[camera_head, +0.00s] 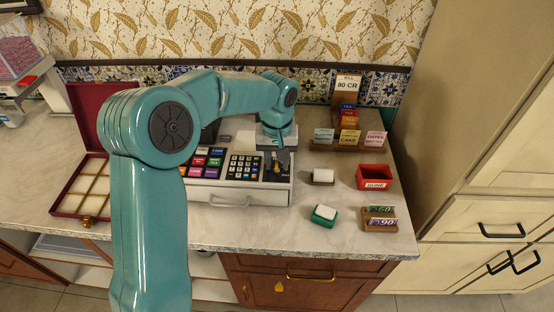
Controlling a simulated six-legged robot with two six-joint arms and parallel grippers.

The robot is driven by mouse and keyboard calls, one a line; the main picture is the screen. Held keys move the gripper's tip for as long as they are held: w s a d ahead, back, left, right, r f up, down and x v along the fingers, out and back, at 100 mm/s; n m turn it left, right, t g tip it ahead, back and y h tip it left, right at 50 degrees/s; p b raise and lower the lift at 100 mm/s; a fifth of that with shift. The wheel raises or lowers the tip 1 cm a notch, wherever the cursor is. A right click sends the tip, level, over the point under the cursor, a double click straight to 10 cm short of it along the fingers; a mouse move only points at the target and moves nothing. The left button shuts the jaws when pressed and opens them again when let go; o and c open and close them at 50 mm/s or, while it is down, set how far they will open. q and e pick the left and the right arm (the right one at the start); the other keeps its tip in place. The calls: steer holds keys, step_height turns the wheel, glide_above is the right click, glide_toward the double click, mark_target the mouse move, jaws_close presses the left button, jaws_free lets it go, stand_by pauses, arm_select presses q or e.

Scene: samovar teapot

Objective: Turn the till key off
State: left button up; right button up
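The till (210,188) stands in the middle of the counter, with coloured buttons, a number keypad (244,168) and a drawer handle at its front. My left arm reaches over it from the left. My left gripper (278,163) points down at the right end of the till's top, where the key area is. A small yellowish part (277,168) shows between or just below the dark fingers. The key itself is mostly hidden there, and I cannot tell whether the fingers touch it. My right gripper is not in view.
A red box with compartments (75,205) lies open at the left. Right of the till are a white block (323,175), a green-based block (324,214), a red "DONE" tray (375,169), card holders and a bill stand (347,85). Bare counter lies in front.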

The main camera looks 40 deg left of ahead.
mark_target(277, 163)
arm_select(q)
steer(key=shift+s+d+r, duration=0.1)
steer(key=shift+s+r, duration=0.1)
steer(key=shift+r, duration=0.15)
step_height(277, 163, up, 16)
steer(key=shift+f+p, duration=0.15)
steer(key=shift+p, duration=0.25)
steer(key=shift+w, duration=0.2)
steer(key=shift+s+f, duration=0.1)
steer(key=shift+s, duration=0.05)
